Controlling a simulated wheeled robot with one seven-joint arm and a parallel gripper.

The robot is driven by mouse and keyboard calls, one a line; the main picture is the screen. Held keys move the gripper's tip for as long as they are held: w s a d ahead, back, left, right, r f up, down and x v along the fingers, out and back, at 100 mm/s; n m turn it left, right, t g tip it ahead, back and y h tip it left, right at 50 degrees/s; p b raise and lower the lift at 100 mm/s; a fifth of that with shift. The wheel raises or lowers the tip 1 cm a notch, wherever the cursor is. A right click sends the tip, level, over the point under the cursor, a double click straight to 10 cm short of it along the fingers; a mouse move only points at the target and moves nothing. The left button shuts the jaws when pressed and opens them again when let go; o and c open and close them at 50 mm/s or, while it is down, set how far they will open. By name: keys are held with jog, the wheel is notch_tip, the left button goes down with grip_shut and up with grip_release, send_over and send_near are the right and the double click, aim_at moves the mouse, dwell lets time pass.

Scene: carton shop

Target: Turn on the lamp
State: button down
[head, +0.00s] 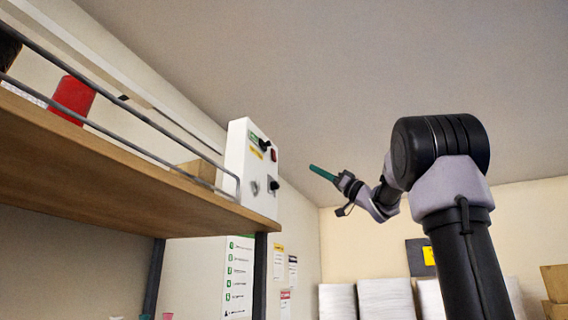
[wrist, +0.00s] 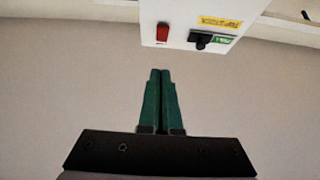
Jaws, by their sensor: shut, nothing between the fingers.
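A white control box (head: 237,160) stands at the right end of the wooden shelf. In the head view its face carries a black switch (head: 264,145) by a green label, a red switch (head: 274,156), and a lower dark knob (head: 273,185). The wrist view shows the box (wrist: 178,12) upside down, with the red switch (wrist: 162,33) and black switch (wrist: 201,39). My gripper (head: 311,167) is shut and empty, with its green fingers pointing toward the box, apart from it. The fingertips (wrist: 160,71) also show in the wrist view. I cannot identify the lamp for certain.
The wooden shelf (head: 120,170) has a metal rail (head: 150,155) along its front. A red object (head: 72,99) and a cardboard box (head: 198,170) stand on it. White stacks (head: 385,300) and cartons (head: 555,283) are by the back wall. The space between gripper and box looks clear.

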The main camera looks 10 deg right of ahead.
aim_at(275, 159)
jog(key=shift+w+a+f+x, duration=0.15)
jog(key=shift+a+f+x, duration=0.2)
jog(key=shift+x, duration=1.75)
jog(key=shift+w+a+f+x, duration=0.2)
jog(key=shift+f+x, duration=0.2)
jog(key=shift+x, duration=1.7)
jog(key=shift+w+a+f+x, duration=0.2)
jog(key=shift+f+x, duration=0.2)
jog(key=shift+x, duration=1.75)
jog(key=shift+w+a+f, duration=0.2)
jog(key=shift+a, duration=0.2)
jog(key=shift+d, duration=0.1)
